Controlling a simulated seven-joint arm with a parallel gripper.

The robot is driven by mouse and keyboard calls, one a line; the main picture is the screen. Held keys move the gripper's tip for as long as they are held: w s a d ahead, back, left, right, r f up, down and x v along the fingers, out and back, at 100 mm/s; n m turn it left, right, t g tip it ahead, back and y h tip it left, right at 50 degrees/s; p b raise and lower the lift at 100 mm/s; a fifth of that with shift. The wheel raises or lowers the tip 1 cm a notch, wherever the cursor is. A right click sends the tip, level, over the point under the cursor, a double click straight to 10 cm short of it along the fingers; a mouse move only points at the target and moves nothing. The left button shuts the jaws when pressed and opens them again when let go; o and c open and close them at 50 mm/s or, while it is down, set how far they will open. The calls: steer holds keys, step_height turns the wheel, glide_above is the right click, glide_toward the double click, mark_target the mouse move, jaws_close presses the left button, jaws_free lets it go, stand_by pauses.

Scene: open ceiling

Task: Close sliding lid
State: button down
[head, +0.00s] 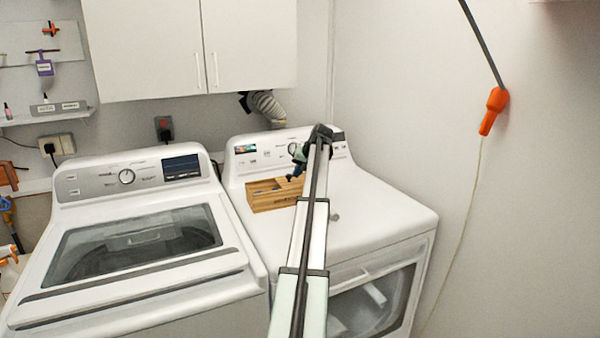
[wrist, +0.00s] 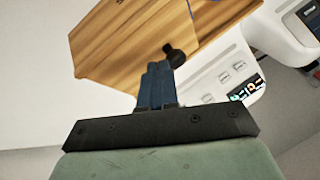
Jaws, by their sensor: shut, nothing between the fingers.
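A striped wooden box (head: 275,203) sits on top of the right-hand white machine. In the head view its top looks at least partly open, with small items inside; how far the lid covers it is too small to tell. The wrist view shows the wooden surface (wrist: 125,45) close ahead of my gripper (wrist: 160,68). The gripper is shut and empty, its fingertips at the box's edge. A dark rounded piece (wrist: 175,54) shows right beside the fingertips; I cannot tell whether they touch. In the head view my gripper (head: 291,178) is at the right end of the box.
The box stands on the dryer (head: 370,220), whose control panel rises behind it. A washer (head: 130,255) is on the left. White cupboards (head: 190,45) hang above. The dryer top right of my arm is largely clear, with the wall beyond.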

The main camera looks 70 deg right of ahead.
steer(key=w+a, duration=0.8)
steer(key=w, duration=0.1)
steer(key=shift+w+a, duration=0.2)
steer(key=shift+a, duration=0.15)
steer(key=s+a+r, duration=0.1)
steer(key=s+r, duration=0.8)
steer(key=shift+a, duration=0.1)
